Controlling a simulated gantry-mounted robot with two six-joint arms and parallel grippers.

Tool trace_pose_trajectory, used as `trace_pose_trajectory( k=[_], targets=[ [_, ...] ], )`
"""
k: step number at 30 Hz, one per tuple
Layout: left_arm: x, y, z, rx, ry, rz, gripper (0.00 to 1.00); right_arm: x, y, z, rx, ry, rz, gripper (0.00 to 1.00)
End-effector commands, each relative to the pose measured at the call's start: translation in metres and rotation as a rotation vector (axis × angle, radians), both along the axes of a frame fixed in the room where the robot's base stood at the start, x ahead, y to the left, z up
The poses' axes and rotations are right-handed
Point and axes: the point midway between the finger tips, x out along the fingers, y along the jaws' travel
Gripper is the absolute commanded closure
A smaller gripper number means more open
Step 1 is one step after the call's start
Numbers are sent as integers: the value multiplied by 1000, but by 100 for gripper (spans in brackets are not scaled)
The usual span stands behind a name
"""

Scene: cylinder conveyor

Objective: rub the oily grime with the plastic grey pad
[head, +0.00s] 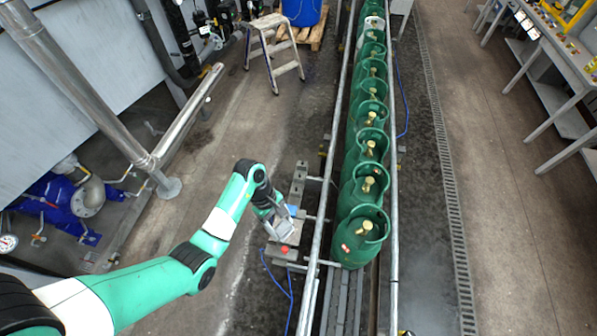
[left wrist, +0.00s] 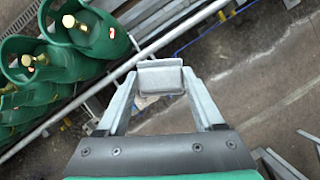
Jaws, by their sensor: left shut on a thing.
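My left gripper (head: 281,224) is beside the conveyor's left rail, left of the nearest green cylinder (head: 359,240) and apart from it. In the left wrist view my left gripper (left wrist: 160,84) is shut on a plastic grey pad (left wrist: 160,76), held between its two fingertips. The nearest cylinder stands upright with a brass valve and a small red-and-white mark on its shoulder, which also shows in the left wrist view (left wrist: 112,32). I cannot make out a clear patch of oily grime in either view. My right gripper is not in view.
Several green cylinders stand in a row on the conveyor between two metal rails (head: 320,212). A small metal stand with a red button (head: 284,249) is just below my gripper. A step stool (head: 272,50) and blue drum (head: 302,10) are at the back.

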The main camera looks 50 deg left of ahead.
Motion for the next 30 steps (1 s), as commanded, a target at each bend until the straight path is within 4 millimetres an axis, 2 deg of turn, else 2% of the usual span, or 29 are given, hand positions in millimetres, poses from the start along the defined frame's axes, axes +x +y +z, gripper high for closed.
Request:
trace_pose_trajectory(
  k=[1,3,10,18,21,24,27,30],
  targets=[
    [7,9,-53,2,4,64,76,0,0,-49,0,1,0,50],
    [17,22,-92,5,7,166,76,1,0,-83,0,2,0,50],
    [46,69,-213,12,10,497,76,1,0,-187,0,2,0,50],
    [64,129,-351,10,7,877,76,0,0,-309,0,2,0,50],
    [67,149,-394,6,1,1005,76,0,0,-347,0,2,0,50],
    [68,166,-424,2,-4,1107,76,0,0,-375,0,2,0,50],
    [69,177,-441,-1,-8,1173,76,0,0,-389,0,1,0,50],
    [69,182,-446,-3,-10,1206,76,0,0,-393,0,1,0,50]
  ],
)
